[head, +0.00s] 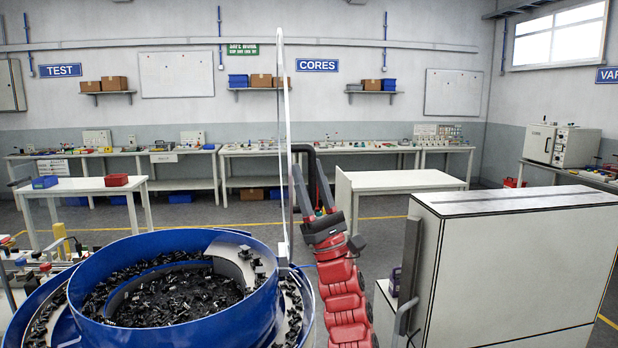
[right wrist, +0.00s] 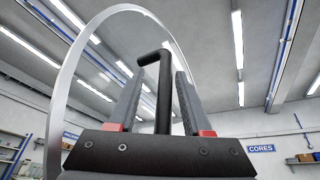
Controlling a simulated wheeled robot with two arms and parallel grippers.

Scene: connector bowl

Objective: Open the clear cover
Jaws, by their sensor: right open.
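The clear cover (head: 284,120) stands upright at the right side of the blue bowl and shows nearly edge-on in the head view. In the right wrist view its pale curved rim (right wrist: 65,80) arches behind the fingers. Its black bent handle (head: 303,149) sticks out to the right; it also shows in the right wrist view (right wrist: 163,92). My right gripper (head: 312,183) is open, with its two fingers on either side of the handle. Gaps show between the handle and both fingers in the wrist view. My left gripper is out of view.
The blue bowl (head: 172,326) holds many small black connectors, and its top is uncovered. A white cabinet (head: 520,265) stands close on the right of my right arm. A white table (head: 400,181) stands behind. Open floor lies between them.

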